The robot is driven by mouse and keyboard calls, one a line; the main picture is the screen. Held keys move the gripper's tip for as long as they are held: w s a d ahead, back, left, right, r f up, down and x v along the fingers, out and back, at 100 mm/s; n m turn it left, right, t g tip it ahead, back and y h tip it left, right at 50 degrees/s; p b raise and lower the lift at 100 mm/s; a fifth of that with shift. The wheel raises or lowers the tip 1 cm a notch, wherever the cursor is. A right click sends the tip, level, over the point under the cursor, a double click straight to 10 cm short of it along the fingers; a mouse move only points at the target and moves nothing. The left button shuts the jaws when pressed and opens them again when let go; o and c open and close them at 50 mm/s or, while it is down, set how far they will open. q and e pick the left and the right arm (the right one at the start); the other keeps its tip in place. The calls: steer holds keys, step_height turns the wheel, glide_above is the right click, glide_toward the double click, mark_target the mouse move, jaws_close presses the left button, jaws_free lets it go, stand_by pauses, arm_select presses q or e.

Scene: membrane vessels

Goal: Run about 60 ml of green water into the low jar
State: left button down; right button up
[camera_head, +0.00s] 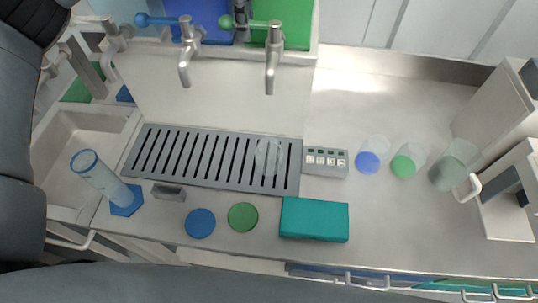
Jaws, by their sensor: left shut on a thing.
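The green-marked tap (273,58) stands in front of a green panel, with its green lever (252,24) pointing left. I see no stream under its spout. A clear low jar (268,157) stands on the slotted drain grate (213,157), below that tap. I cannot make out any liquid in it. My grey arm links cross the left side and the bottom edge.
The blue-levered tap (187,52) is to the left. A blue-rimmed cylinder (97,176) stands by the sink (82,142). A button panel (325,161), a teal box (314,219) and a handled jug (455,163) are also on the counter. The counter's back right is clear.

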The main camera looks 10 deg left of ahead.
arm_select(q)
steer(key=shift+s+f+n+b, duration=0.15)
steer(key=shift+s+n+b, duration=0.3)
steer(key=shift+n, duration=0.35)
steer(key=n, duration=0.1)
steer(key=s+n+b, duration=0.1)
steer(key=n, duration=0.1)
steer(key=shift+s+d+n+b, duration=0.25)
steer(key=shift+d+n+b, duration=0.05)
steer(key=shift+n, duration=0.1)
stand_by(6.5)
